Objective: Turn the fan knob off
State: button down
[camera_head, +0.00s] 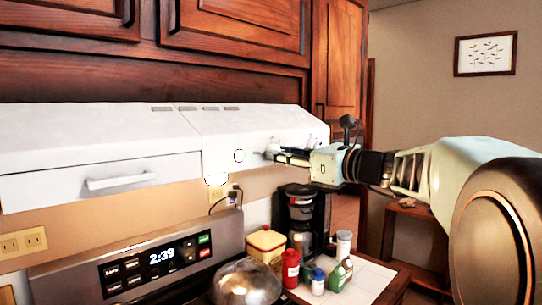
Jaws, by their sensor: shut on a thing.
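The white range hood (95,135) hangs under the dark wood cabinets. My gripper (273,154) comes in from the right and reaches the right part of the hood's front. Its fingers are shut on a small white knob (272,147) there, mostly hidden by the fingers. The knob's turn position cannot be made out.
Below stand a coffee maker (303,210), a yellow canister (265,243), several bottles, and a metal dome (246,281) on the stove. The stove's clock panel (155,262) is at lower left. Cabinets (235,25) close off the space above the hood.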

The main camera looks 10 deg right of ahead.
jog(key=shift+f, duration=0.15)
jog(key=n+b, duration=1.7)
jog(key=n, duration=0.2)
jog(key=shift+w+d+r+n+b, duration=0.1)
jog(key=shift+r+n+b, duration=0.1)
jog(key=shift+n+b, duration=0.15)
dwell(0.3)
jog(key=c, duration=1.6)
grip_release()
jog(key=shift+r, duration=0.15)
jog(key=shift+d, duration=0.1)
